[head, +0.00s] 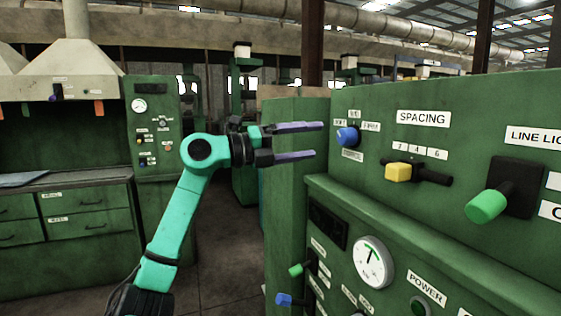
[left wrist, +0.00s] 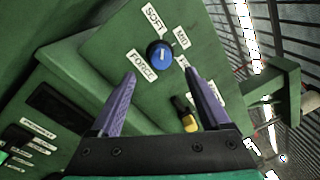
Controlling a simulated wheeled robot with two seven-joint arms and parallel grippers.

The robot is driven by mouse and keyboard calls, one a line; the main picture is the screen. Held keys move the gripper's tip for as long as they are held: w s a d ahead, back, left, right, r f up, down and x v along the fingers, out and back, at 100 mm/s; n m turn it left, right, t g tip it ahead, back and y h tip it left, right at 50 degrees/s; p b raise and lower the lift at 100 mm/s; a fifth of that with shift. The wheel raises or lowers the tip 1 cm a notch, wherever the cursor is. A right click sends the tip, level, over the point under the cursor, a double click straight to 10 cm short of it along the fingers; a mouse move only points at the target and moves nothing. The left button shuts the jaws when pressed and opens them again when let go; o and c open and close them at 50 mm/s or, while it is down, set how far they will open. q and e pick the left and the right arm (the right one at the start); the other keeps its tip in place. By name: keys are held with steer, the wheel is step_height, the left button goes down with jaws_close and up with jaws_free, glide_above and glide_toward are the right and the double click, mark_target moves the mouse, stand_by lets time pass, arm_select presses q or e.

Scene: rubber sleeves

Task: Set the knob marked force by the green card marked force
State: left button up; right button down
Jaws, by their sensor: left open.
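The blue knob (head: 347,137) sits on the upper green panel, with small white labels around it. In the left wrist view the blue knob (left wrist: 159,54) has a short white mark on its face, and nearby labels read SOFT, MID and FORCE (left wrist: 140,62); another label is partly hidden by a finger. I cannot tell for sure which label the mark points at. My left gripper (head: 318,140) is open just left of the knob, its fingers pointing at it; its fingers also show in the left wrist view (left wrist: 162,74), apart and empty. I cannot make out a green card marked force.
Right of the knob are a yellow slider (head: 398,172) under a SPACING label and a green-ended lever (head: 486,206). Below are a round dial (head: 373,262) and small green and blue levers.

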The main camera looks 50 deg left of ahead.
arm_select(q)
steer(key=b+v, duration=0.1)
steer(key=v, duration=0.6)
arm_select(e)
step_height(320, 180, down, 3)
steer(key=shift+r, duration=0.2)
